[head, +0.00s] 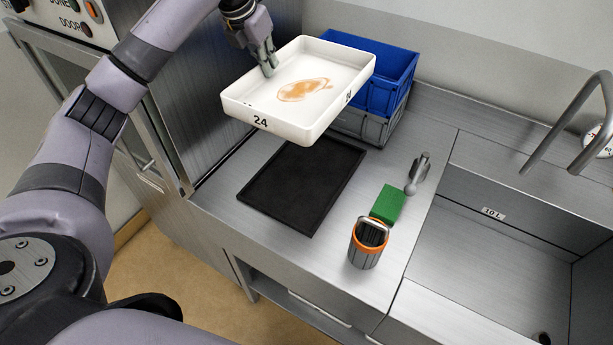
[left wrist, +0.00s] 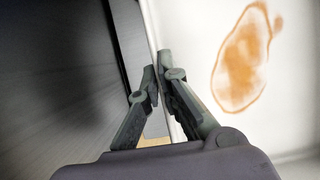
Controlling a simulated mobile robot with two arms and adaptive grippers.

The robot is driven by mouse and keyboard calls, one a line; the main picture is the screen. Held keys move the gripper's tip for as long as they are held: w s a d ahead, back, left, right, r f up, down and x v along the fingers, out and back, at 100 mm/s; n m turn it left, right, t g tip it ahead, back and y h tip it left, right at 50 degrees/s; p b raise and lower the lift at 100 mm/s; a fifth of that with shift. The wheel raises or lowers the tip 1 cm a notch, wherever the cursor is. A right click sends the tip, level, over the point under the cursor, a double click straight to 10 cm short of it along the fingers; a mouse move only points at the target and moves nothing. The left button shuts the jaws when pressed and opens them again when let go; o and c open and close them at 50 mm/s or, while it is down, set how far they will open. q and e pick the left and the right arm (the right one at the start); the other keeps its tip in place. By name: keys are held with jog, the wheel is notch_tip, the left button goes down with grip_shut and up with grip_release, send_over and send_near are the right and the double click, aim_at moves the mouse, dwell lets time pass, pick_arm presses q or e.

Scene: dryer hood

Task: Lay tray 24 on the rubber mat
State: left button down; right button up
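Tray 24 (head: 235,108) is a white, shallow tray with a brown stain on its inner floor. It is held in the air above the far part of the counter, slightly tilted in the head view. My left gripper (head: 268,68) is shut on the tray's left wall, one finger inside and one outside; the wall also shows between the fingers in the left wrist view (left wrist: 158,80). The black rubber mat (head: 300,190) lies flat and bare on the steel counter, below and nearer than the tray. The tray hides part of the mat's far edge. My right gripper is not in view.
Blue (head: 400,75) and grey (head: 375,128) crates are stacked behind the tray. Right of the mat are a green block (head: 387,204), an orange-rimmed container (head: 366,248) and a metal tool (head: 418,173). A sink (head: 500,260) lies at right; a steel cabinet stands at left.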

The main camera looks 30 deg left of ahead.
pick_arm(q)
notch_tip(320, 180, down, 3)
jog(key=shift+s+r+b, duration=0.1)
jog(key=shift+r+b, duration=0.05)
jog(key=shift+b, duration=0.95)
jog(key=b+x, duration=0.1)
jog(key=x, duration=0.1)
jog(key=b+x, duration=0.2)
jog(key=shift+s+b, duration=0.3)
jog(key=shift+s, duration=0.15)
jog(key=p, duration=0.2)
send_near(280, 157)
jog(key=x, duration=0.5)
jog(key=shift+w, duration=0.2)
jog(key=c, duration=1.8)
grip_release()
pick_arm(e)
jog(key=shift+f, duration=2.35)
pick_arm(q)
jog(key=b+v, duration=0.1)
jog(key=v, duration=1)
jog(key=shift+s+r+b, duration=0.2)
jog(key=shift+r+b, duration=0.15)
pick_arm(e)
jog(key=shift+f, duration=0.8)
